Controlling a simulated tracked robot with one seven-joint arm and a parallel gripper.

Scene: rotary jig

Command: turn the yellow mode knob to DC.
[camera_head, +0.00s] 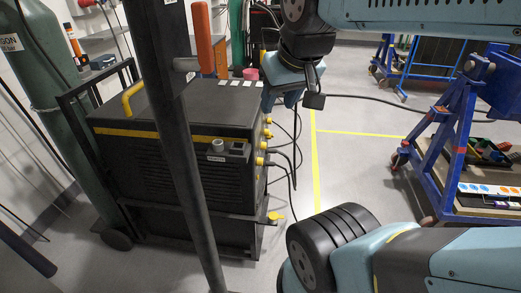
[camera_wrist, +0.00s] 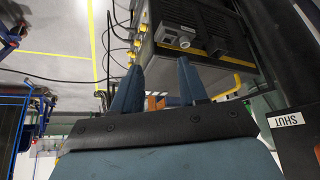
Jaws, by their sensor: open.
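The dark welding machine (camera_head: 160,115) stands left of centre in the head view and also shows at the top of the wrist view (camera_wrist: 205,15). Several small yellow parts (camera_head: 262,145) line its right edge, some with black cables. They show in the wrist view as well (camera_wrist: 137,42). I cannot tell which is the mode knob, and no DC marking is legible. A pale round knob (camera_head: 217,144) sits on another face, also in the wrist view (camera_wrist: 184,41). My gripper (camera_head: 281,101) is above the machine's right edge. In the wrist view its fingers (camera_wrist: 159,64) are apart and empty.
A dark post (camera_head: 180,130) with an orange handle (camera_head: 204,38) stands before the machine. A green gas cylinder (camera_head: 50,70) is at left. A blue wheeled frame (camera_head: 440,130) stands at right. Cables (camera_head: 290,160) hang beside the machine. Floor between is mostly clear.

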